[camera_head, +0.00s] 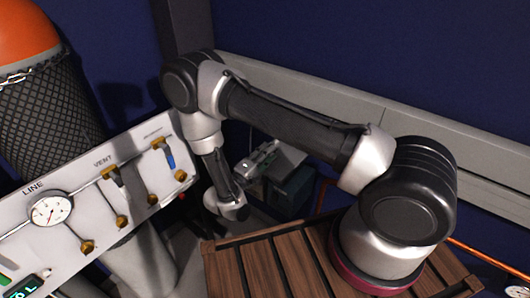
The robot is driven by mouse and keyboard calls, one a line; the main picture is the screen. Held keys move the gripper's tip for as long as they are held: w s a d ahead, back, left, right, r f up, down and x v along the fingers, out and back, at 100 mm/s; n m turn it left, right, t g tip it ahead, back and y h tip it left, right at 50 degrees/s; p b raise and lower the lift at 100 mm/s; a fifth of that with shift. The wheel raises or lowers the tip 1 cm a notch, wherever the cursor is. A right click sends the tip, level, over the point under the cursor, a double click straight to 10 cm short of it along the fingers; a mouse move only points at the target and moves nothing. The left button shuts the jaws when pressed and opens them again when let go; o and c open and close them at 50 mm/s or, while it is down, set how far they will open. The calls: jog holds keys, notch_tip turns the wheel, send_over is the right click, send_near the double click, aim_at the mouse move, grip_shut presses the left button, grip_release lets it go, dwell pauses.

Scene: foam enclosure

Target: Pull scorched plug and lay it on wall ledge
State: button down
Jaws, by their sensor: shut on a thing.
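My gripper (262,161) is small in the head view, beyond my wrist and low near the back wall. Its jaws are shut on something. The held thing is too small and dark to make out clearly, and I take it to be the scorched plug. The wall ledge (482,168) is a long grey band along the blue wall, running from upper middle to the right edge. My arm crosses in front of part of it. My gripper is below the ledge and apart from it. I cannot make out the plug's socket.
A white panel (75,207) with a gauge (50,211) and brass valves stands at the left. Behind it is a netted cylinder with an orange top (28,35). A dark box (292,190) sits near my gripper. A slatted wooden deck (262,268) lies in front.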

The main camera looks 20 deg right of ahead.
jog(key=shift+f, duration=0.15)
jog(key=c, duration=1.1)
grip_release()
jog(key=shift+o, duration=0.2)
